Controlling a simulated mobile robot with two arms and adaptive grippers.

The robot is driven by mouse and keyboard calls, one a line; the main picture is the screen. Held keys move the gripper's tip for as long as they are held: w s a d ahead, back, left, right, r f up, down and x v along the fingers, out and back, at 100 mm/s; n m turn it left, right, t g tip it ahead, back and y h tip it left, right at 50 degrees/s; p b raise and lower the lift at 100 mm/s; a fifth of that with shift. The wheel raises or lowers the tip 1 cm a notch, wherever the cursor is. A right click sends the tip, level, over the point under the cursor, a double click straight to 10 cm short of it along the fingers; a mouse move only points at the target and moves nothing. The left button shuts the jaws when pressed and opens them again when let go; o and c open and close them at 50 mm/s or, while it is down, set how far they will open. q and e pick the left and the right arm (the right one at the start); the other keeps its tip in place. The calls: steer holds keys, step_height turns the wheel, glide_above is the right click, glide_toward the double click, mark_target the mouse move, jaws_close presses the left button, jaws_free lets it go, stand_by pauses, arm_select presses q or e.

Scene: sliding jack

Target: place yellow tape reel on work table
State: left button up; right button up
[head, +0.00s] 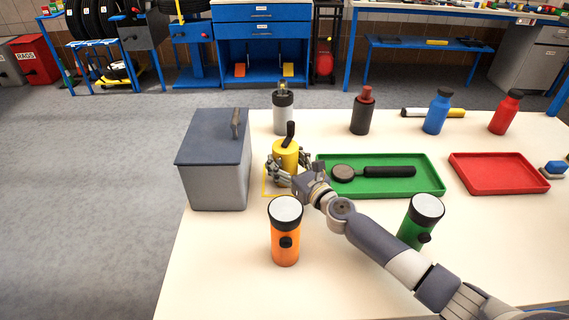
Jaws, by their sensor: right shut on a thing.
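The yellow tape reel (285,152) appears as a round yellow body with a black handle sticking up from its top. It is upright on the left part of the work table (350,270), at a yellow-outlined square (267,184). My right gripper (287,166) is shut on its lower part, with fingers on both sides. The fingers hide its base, so I cannot tell whether it touches the table. My left gripper is not in view.
A grey lidded box (215,170) stands close left. A green tray (425,183) with a black-handled tool (385,172) lies close right. An orange flashlight (285,240) and a green flashlight (420,220) stand in front. A grey-black bottle (283,115) stands behind.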

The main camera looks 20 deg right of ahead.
steer(key=shift+f, duration=0.15)
steer(key=o, duration=1.2)
steer(key=shift+o, duration=0.7)
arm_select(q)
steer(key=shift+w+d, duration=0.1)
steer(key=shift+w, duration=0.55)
arm_select(e)
steer(key=shift+s+r, duration=0.1)
steer(key=shift+r, duration=0.15)
steer(key=v, duration=1)
steer(key=shift+s+f, duration=0.15)
steer(key=shift+s, duration=0.1)
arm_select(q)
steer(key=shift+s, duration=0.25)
arm_select(e)
steer(key=shift+s+d, duration=0.25)
steer(key=shift+s, duration=0.4)
